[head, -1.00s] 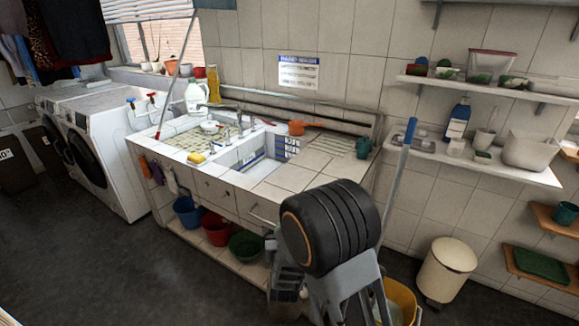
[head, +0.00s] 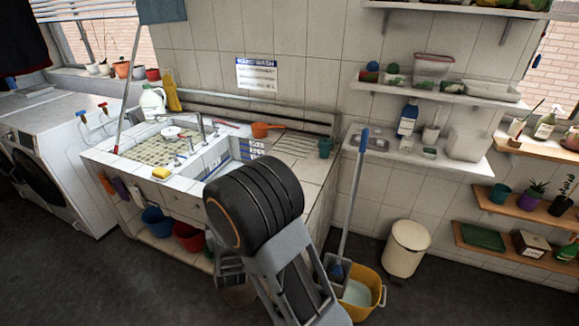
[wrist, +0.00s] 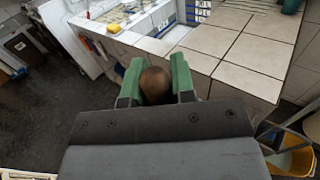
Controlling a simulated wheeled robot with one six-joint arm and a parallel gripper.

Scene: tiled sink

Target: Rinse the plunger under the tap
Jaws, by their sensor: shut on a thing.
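My gripper (wrist: 157,82) shows in the wrist view with two green fingers shut on a round brown end, apparently the top of the plunger's handle (wrist: 155,87). In the head view my arm hides the gripper. The tap (head: 203,126) stands behind the sink basin (head: 216,162) in the tiled counter. In the wrist view the basin (wrist: 172,38) lies ahead of the gripper, beyond the counter's front edge. The gripper is on the near side of that edge.
A yellow sponge (head: 161,173) lies on the counter's front edge. An orange pan (head: 266,129) and a green cup (head: 325,147) stand at the back right. A yellow mop bucket (head: 372,279) and a cream bin (head: 405,248) stand on the floor at the right.

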